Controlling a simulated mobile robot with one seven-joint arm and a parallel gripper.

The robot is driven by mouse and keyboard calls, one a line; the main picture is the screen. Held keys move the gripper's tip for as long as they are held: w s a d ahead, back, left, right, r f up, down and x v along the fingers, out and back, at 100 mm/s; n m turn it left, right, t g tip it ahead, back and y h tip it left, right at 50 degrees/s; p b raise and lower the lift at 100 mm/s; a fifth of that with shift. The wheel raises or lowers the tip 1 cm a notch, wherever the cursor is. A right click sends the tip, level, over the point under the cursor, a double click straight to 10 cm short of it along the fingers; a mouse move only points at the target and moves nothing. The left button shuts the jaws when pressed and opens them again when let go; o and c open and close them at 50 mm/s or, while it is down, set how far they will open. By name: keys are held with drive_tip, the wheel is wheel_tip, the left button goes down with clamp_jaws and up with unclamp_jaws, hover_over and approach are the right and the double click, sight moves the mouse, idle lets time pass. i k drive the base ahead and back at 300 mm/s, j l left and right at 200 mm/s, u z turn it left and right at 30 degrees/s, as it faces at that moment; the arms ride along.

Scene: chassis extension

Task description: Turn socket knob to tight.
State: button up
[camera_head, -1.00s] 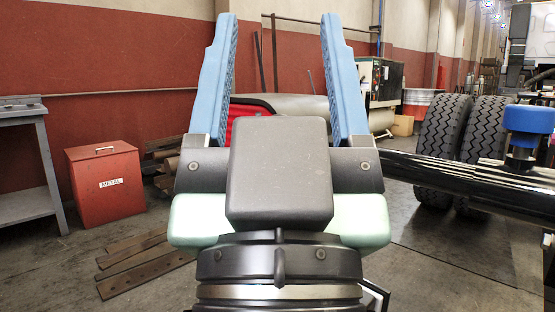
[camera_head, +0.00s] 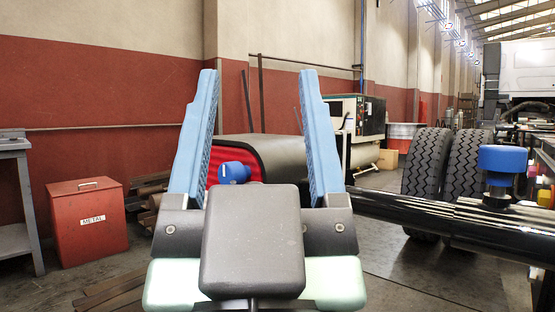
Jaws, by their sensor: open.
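My gripper (camera_head: 258,76) is open, its two blue fingers standing wide apart and pointing up and away in the head view. A small blue knob (camera_head: 233,173) with a white mark shows low between the fingers, nearer the left one. My gripper's dark body hides what is below the knob. I cannot tell how far it is from the fingers, but no contact shows. A second, larger blue cap (camera_head: 505,158) stands on a dark post at the right, well away from my gripper. I cannot read any tight marking on either.
A glossy black beam (camera_head: 440,215) runs across the right side. A dark rounded part with a red face (camera_head: 222,151) lies behind the small knob. Large tyres (camera_head: 428,165) stand behind the beam. A red metal box (camera_head: 87,222) and a grey table (camera_head: 16,200) are at the left.

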sight(501, 162)
drive_tip(key=i+j+z, duration=0.1)
drive_tip(key=j+z, duration=0.15)
drive_tip(key=z, duration=0.25)
drive_tip(key=j+z, duration=0.3)
drive_tip(key=z, duration=0.2)
drive_tip(key=j+z, duration=0.35)
drive_tip(key=z, duration=0.15)
drive_tip(key=i, duration=0.05)
